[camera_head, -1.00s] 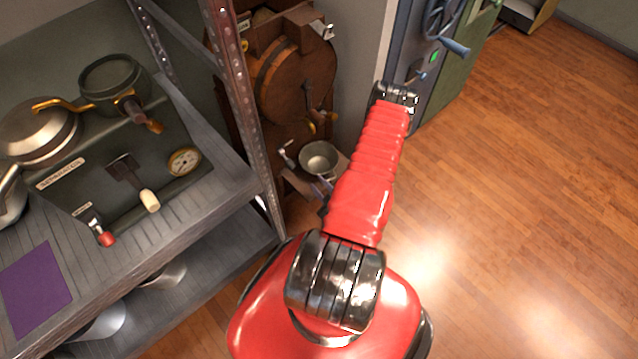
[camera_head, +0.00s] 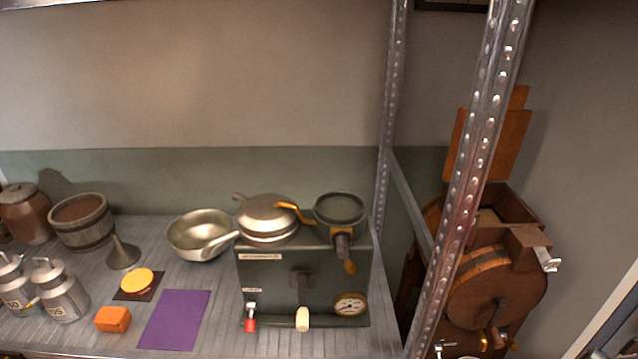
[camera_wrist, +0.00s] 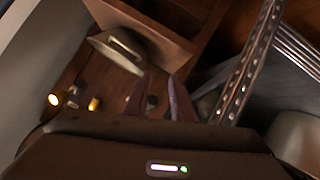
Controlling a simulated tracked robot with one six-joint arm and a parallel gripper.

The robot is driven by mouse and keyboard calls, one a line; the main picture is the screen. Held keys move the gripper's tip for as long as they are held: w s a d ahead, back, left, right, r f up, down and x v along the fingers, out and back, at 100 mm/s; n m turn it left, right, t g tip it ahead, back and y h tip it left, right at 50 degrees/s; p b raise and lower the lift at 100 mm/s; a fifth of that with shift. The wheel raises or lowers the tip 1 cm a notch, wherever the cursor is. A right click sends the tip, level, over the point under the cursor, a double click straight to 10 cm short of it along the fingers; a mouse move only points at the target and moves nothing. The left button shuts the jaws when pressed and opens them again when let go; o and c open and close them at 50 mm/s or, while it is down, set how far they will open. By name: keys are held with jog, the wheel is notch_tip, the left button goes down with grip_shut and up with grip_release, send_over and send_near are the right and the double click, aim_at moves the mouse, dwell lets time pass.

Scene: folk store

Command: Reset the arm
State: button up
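My gripper (camera_wrist: 159,80) shows in the wrist view as two dark fingers with a gap between them, and nothing is seen held there. Beyond the fingertips is a brown wooden machine (camera_wrist: 108,60) with a pale metal handle. The arm and gripper are out of the head view, where the same kind of wooden machine (camera_head: 490,290) stands at the right behind the shelf post.
A metal shelf (camera_head: 225,340) carries a dark green stove-like unit (camera_head: 270,275) with pans, a bowl (camera_head: 200,233), a purple mat (camera_head: 174,318), an orange block (camera_head: 113,319), milk cans (camera_head: 60,290) and a wooden bucket (camera_head: 82,222). A perforated post (camera_head: 470,170) rises by the machine.

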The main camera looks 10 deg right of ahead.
jog(key=s+a+f+m+g+y, duration=0.3)
jog(key=s+a+f+g+y, duration=0.15)
jog(key=s+g, duration=0.35)
notch_tip(320, 180, up, 19)
jog(key=w+d+m+g, duration=0.2)
jog(key=g, duration=0.2)
jog(key=w+a+r+m, duration=0.1)
jog(key=w+a+r, duration=0.15)
jog(key=r, duration=0.55)
jog(key=w+a+r, duration=0.2)
jog(key=a+r, duration=0.1)
jog(key=r, duration=0.4)
jog(key=w+a+r+n+t, duration=0.1)
jog(key=a+r+n+t, duration=0.1)
jog(key=a+r, duration=1.1)
jog(key=w+a+r+n+t, duration=0.1)
jog(key=a+r+n+t, duration=0.2)
jog(key=a+r, duration=1)
notch_tip(320, 180, up, 5)
jog(key=shift+w+r+n+t+y, duration=0.1)
jog(key=shift+w+n+t+y, duration=0.25)
jog(key=shift+t, duration=0.45)
